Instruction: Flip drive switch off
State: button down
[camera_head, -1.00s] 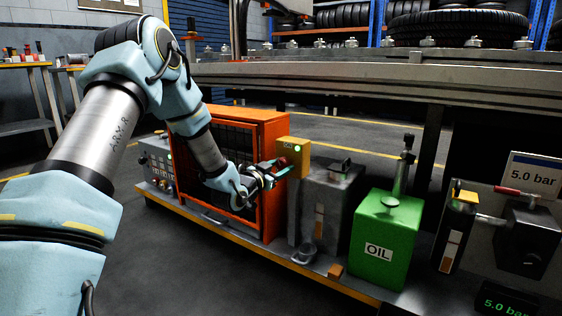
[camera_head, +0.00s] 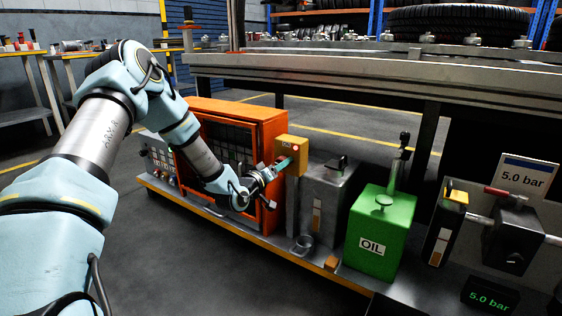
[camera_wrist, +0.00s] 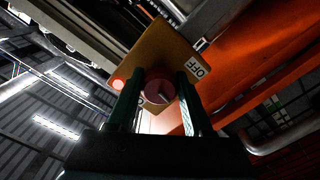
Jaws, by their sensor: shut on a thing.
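The drive switch is a red round knob (camera_wrist: 158,92) on the face of a yellow box (camera_head: 288,147). In the wrist view the yellow box (camera_wrist: 157,48) shows tilted, with an OFF label (camera_wrist: 197,69) at its right corner. My gripper (camera_head: 281,166) is at the box's front left side. In the wrist view my gripper (camera_wrist: 160,92) has one finger on each side of the knob and is shut on it. The knob is hidden in the head view.
An orange caged cabinet (camera_head: 242,110) stands just left of the switch box. A grey tank (camera_head: 325,195) and a green oil can (camera_head: 380,230) stand to its right. A grey conveyor frame (camera_head: 380,75) runs behind. Grey floor (camera_head: 180,270) is free in front.

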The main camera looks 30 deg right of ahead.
jog(key=shift+n+p, duration=0.35)
jog(key=shift+n, duration=0.45)
jog(key=shift+c, duration=1.5)
grip_release()
jog(key=p+v, duration=0.2)
jog(key=v, duration=0.9)
jog(key=shift+d, duration=0.1)
